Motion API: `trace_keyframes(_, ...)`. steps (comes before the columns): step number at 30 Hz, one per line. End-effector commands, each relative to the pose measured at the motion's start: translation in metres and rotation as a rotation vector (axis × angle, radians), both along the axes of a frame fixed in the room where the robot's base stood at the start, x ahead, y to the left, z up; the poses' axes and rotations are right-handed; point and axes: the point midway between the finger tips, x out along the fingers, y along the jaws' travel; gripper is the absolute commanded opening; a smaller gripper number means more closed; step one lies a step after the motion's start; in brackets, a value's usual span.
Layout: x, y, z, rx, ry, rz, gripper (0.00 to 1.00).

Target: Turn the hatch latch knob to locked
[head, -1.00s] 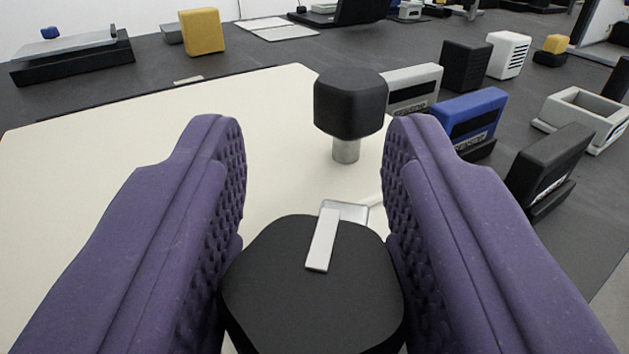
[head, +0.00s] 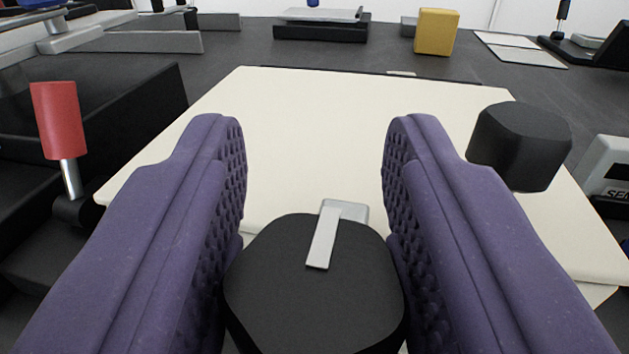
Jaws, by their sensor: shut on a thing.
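The latch knob (head: 362,282) is a wide black rounded block with a pale grey pointer strip (head: 321,240) on its top. It sits at the lower middle of the head view, on the near side of the cream hatch panel (head: 310,130). My gripper (head: 314,160) has two purple ribbed fingers, one on each side of the knob, shut on it. The strip points away from me, leaning slightly right. A small grey metal piece (head: 352,211) shows just behind the knob. The knob's underside and any lock markings are hidden.
A black block-shaped handle (head: 520,145) stands over the panel's right side, close to my right finger. A red-gripped lever (head: 57,122) stands at the left beside a dark box. A yellow block (head: 436,32) lies far back. The panel's middle is clear.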

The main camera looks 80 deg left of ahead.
Motion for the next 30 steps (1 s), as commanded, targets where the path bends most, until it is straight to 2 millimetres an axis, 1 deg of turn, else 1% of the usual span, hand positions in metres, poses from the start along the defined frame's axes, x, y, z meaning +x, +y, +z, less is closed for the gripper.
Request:
trace_keyframes(6,0.0004,-0.0003,0.0010,0.002,-0.002,0.032,0.12)
trace_keyframes(18,0.0002,0.0002,0.0010,0.002,-0.002,0.037,0.12)
trace_keyframes(19,0.0002,0.0002,0.0010,0.002,-0.002,0.037,0.49)
trace_keyframes(21,0.0001,0.0002,0.0008,0.001,-0.002,0.037,0.63)
trace_keyframes(30,-0.0003,-0.0021,0.0006,0.000,0.000,0.036,0.63)
